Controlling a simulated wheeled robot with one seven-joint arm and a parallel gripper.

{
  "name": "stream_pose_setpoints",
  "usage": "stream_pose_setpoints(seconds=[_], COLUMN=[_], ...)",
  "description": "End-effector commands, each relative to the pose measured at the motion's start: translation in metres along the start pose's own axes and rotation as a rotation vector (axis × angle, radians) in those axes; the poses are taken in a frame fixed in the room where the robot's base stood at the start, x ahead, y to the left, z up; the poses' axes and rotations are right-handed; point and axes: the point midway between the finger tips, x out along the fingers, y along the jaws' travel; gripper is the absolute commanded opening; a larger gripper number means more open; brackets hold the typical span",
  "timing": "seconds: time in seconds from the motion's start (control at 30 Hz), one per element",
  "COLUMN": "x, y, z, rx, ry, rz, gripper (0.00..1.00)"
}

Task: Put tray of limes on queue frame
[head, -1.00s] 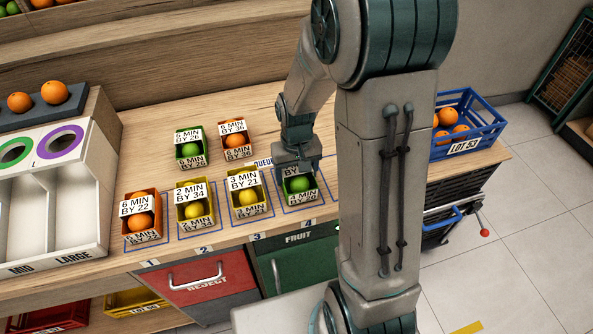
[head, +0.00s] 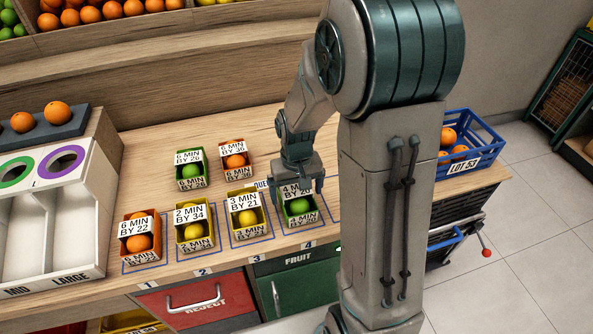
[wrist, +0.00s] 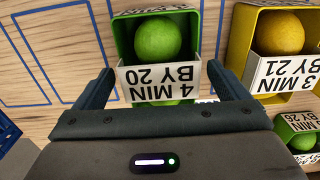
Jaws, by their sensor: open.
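A green tray with a lime (head: 299,206), labelled "4 MIN BY 20", stands upright at the blue outlined space marked 4 on the table. Its outline is partly hidden by my arm. My gripper (head: 305,184) is open just above and behind this tray. In the wrist view my open fingers (wrist: 160,80) point at the tray, with its label (wrist: 160,82) between them and the lime (wrist: 158,38) beyond. I cannot tell whether they touch it. A second green lime tray (head: 191,171), labelled "6 MIN BY 26", stands at the back left, outside the outlines.
An orange tray (head: 140,239) and two yellow trays (head: 194,229) (head: 246,217) fill spaces 1 to 3. Another orange tray (head: 236,161) stands behind. The sorter (head: 50,225) is at left, a blue crate (head: 478,155) at right. The table behind the rear trays is free.

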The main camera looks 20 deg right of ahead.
Motion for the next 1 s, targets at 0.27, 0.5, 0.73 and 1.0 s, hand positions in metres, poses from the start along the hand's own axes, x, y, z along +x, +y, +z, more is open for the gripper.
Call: stream_pose_setpoints(seconds=[0.27,0.5,0.73,1.0], x=[-0.061,-0.097,-0.115,-0.145], y=[0.000,0.000,0.000,0.000], z=[-0.001,0.000,0.013,0.078], rx=[0.000,0.000,-0.001,-0.002], ry=[0.007,0.002,0.025,0.145], rz=[0.000,0.000,0.002,0.004], gripper=[0.94,0.94,0.94,0.94])
